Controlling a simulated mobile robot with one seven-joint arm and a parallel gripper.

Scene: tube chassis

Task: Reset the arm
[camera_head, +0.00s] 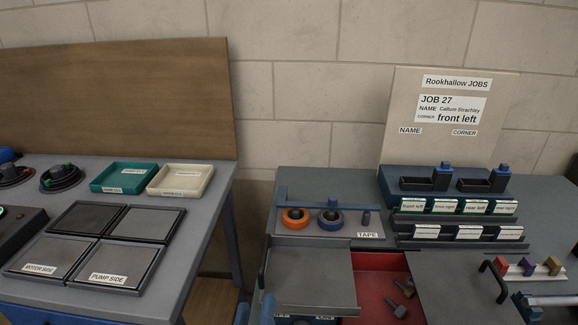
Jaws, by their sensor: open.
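My gripper is not in view, so its place and pose cannot be seen. The task names no other object. Two workbenches stand against a pale block wall. The left bench (205,225) holds trays and pads. The right bench (330,181) holds a tape rack (350,238), a labelled card rack (460,219) and an open red drawer or recess (378,290) with bolts (402,290) in it.
A JOB 27 board (448,150) stands behind the right bench. A green tray (124,178) and a cream tray (181,180) sit on the left bench. Raised black handles (496,279) and blue upright pieces (267,308) stand near the front. A gap separates the benches.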

